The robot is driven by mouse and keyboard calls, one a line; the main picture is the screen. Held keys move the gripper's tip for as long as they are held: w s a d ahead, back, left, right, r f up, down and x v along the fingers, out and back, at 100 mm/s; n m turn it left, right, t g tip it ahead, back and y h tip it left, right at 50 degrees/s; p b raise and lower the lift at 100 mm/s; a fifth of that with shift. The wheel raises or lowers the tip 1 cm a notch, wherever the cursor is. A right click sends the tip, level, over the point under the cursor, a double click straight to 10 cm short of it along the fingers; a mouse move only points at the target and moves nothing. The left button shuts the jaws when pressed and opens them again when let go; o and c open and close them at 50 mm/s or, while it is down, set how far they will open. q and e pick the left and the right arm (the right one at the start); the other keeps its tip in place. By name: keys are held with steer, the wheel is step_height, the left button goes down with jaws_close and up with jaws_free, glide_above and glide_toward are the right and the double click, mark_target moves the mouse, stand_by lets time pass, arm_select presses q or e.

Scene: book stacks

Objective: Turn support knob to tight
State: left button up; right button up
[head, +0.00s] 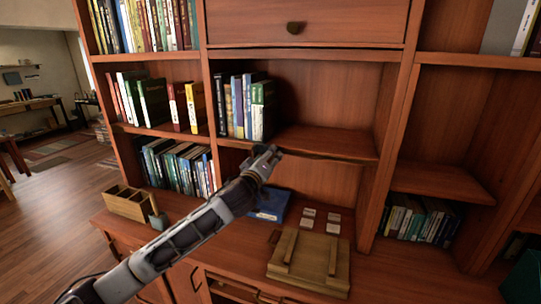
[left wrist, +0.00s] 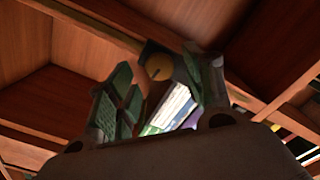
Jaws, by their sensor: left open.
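A round, brass-coloured knob (left wrist: 158,65) shows in the left wrist view, below a wooden shelf edge and near the tips of my fingers. I take it for the support knob; its tight or loose setting cannot be read. My left gripper (left wrist: 155,92) is open, with one green-padded finger on each side of the view and the knob between their tips. I cannot tell whether they touch it. In the head view my left gripper (head: 264,160) is raised at the front edge of the middle shelf (head: 325,142). The knob cannot be made out there.
Books (head: 262,108) stand on the middle shelf just above my gripper. A drawer (head: 310,22) is higher up. On the counter below are a blue item (head: 270,205), small white tiles (head: 307,224), a wooden board (head: 308,262) and a wooden box (head: 127,203).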

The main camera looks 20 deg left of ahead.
arm_select(q)
steer(key=shift+w, duration=1.35)
arm_select(e)
steer(key=shift+s+a+r, duration=0.15)
steer(key=shift+a+r, duration=0.1)
steer(key=shift+a, duration=0.4)
